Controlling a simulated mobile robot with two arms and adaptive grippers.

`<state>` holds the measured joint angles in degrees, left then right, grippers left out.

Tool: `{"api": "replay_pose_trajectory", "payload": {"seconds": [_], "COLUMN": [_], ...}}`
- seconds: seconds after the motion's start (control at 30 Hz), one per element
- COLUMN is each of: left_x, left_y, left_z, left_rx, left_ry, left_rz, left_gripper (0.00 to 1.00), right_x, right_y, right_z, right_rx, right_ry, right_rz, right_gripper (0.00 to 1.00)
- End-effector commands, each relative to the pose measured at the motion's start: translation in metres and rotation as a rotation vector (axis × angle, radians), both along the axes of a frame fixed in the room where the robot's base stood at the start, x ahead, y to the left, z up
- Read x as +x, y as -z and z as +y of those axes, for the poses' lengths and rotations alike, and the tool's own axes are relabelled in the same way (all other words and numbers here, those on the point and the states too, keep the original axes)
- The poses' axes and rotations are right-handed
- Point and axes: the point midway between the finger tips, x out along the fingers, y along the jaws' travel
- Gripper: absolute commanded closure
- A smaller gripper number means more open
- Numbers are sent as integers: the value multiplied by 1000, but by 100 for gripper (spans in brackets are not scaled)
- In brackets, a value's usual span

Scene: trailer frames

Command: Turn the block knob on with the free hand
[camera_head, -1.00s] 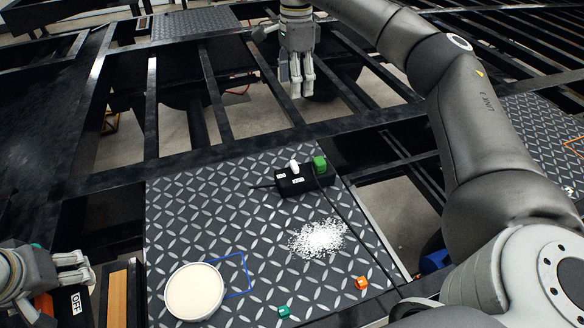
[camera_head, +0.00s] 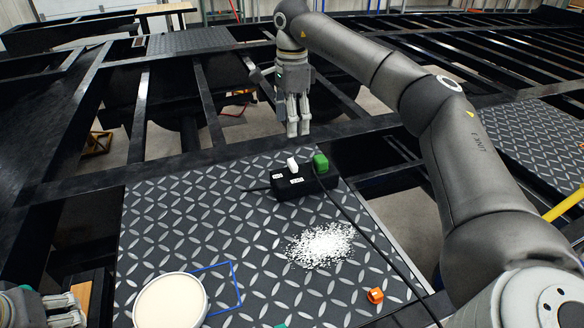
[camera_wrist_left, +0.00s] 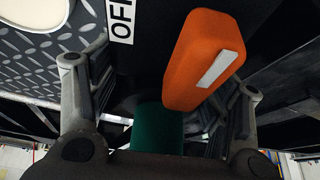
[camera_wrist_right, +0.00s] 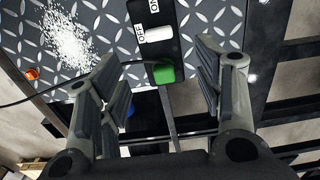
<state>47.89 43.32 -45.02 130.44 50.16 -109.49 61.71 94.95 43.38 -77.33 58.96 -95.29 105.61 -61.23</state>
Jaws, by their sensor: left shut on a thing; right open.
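A black block (camera_head: 308,184) lies on the patterned metal plate, with a white knob (camera_head: 292,164), a green piece (camera_head: 320,163) and two small white labels. In the right wrist view the white knob (camera_wrist_right: 159,33) sits beside a label reading OFF; the green piece (camera_wrist_right: 163,73) shows between the fingers. My right gripper (camera_head: 292,130) is open and empty, above and behind the block, apart from it. My left gripper (camera_head: 78,308), at the lower left edge, is shut on a dark box (camera_wrist_left: 150,75) with an OFF label, an orange piece (camera_wrist_left: 203,60) and a green piece (camera_wrist_left: 157,128).
A round white-filled dish (camera_head: 170,302), a blue outline (camera_head: 238,285), a white granule pile (camera_head: 321,245) and an orange piece (camera_head: 375,296) are on the plate (camera_head: 200,225). A cable runs from the block toward the lower right. Black frame beams with open gaps surround the plate.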

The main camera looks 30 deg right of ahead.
Motion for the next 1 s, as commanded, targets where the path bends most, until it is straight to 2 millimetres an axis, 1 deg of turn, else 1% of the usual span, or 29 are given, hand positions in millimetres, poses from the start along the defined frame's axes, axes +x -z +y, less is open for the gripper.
{"api": "replay_pose_trajectory", "payload": {"seconds": [0.17,0.27,0.7,0.8,1.0], "left_x": [1,1,1,1,1], "left_y": [-2,-5,-18,-21,-22], "left_z": [0,0,0,0,0], "left_rx": [-3,-3,-3,-2,-2], "left_ry": [-1,-1,-1,0,0], "left_rz": [-8,-8,-7,-7,-7], "left_gripper": [51,51,51,51,51], "right_x": [0,-1,-1,-1,-1], "right_y": [10,23,95,107,119], "right_z": [0,0,0,0,0], "right_rx": [-1,-1,-1,0,0], "right_ry": [0,0,0,0,0], "right_rz": [2,3,3,3,1], "right_gripper": [39,39,39,39,39]}}
